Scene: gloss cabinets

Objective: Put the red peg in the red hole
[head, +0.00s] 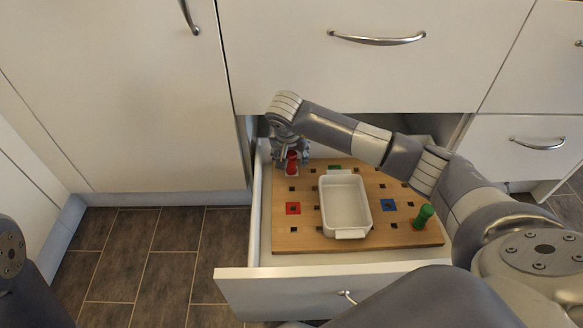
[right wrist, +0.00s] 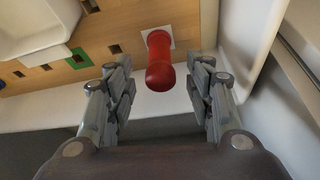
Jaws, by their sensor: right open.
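The red peg (head: 292,163) stands in the white-marked hole at the back left of the wooden pegboard (head: 283,241) inside the open drawer. The red hole (head: 293,208) is a red square nearer the front left of the board, with nothing in it. My right gripper (head: 291,158) is at the peg from behind. In the right wrist view the red peg (right wrist: 159,63) lies between and ahead of the open fingers (right wrist: 160,88), with a gap on each side. My left gripper is out of view.
A white tray (head: 345,232) sits on the middle of the board. A green peg (head: 423,217) stands at the right, near a blue hole (head: 388,205). A green hole (head: 334,168) lies behind the tray. The drawer's front (head: 290,290) and left wall (head: 256,215) enclose the board.

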